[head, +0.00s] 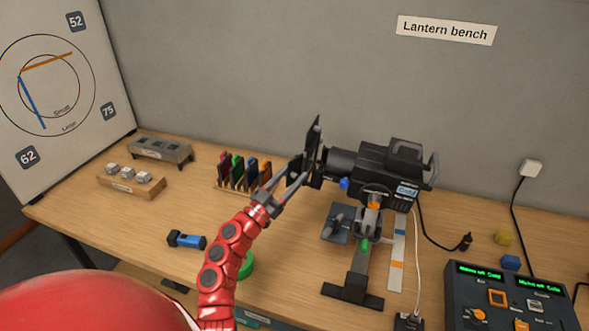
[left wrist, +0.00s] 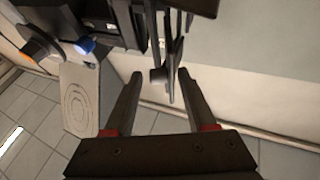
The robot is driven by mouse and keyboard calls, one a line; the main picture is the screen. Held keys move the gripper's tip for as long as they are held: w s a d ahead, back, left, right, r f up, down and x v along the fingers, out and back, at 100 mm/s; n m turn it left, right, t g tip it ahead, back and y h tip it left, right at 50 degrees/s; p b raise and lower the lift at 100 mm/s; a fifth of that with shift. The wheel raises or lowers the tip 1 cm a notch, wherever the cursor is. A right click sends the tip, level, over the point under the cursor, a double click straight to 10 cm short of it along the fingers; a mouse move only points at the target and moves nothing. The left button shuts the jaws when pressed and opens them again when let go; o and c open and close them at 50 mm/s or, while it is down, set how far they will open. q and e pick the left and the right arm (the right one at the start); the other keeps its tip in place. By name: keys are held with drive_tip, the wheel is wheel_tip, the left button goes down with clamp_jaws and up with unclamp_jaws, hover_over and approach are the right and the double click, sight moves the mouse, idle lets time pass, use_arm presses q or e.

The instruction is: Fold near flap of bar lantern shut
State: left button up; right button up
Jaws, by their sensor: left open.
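The bar lantern (head: 385,165) is a black lamp on a stand on the bench, its front pointing left. Dark flaps (head: 314,138) stand out at its front end; the near one is partly behind my fingers and hard to tell apart. My left gripper (head: 300,170), on the red arm, is open at the front of the lantern, beside the flaps. In the left wrist view, a thin dark flap (left wrist: 174,70) seen edge-on, with a small round knob, shows between the two spread fingertips. I cannot tell whether they touch it. My right gripper is not in view.
Colored filter cards (head: 240,172) stand in a rack left of the gripper. A blue flashlight (head: 187,240) and a green ring (head: 246,265) lie near my arm. A control console (head: 510,300) is at the right front. The bench's left front is mostly clear.

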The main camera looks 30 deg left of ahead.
use_arm(q)
drive_tip(key=shift+w+d+r, duration=0.1)
drive_tip(key=shift+w+r, duration=0.05)
drive_tip(key=shift+w, duration=0.4)
clamp_jaws()
drive_tip(key=shift+d+n+t+y+p, duration=0.4)
drive_tip(key=shift+n+y, duration=0.3)
drive_tip(key=shift+y, duration=0.6)
drive_tip(key=y, duration=0.1)
drive_tip(key=n+y+b, duration=0.1)
drive_tip(key=y, duration=0.1)
drive_tip(key=shift+w+d+f+n, duration=0.1)
drive_tip(key=shift+d+f+n, duration=0.1)
drive_tip(key=shift+d+n, duration=0.15)
drive_tip(key=shift+n+y+b, duration=0.25)
drive_tip(key=shift+y+b, duration=0.1)
drive_tip(key=shift+y, duration=0.55)
drive_tip(key=shift+w+d+r+n+y+b, duration=0.1)
drive_tip(key=shift+n+y+b, duration=0.35)
drive_tip(key=shift+y, duration=0.55)
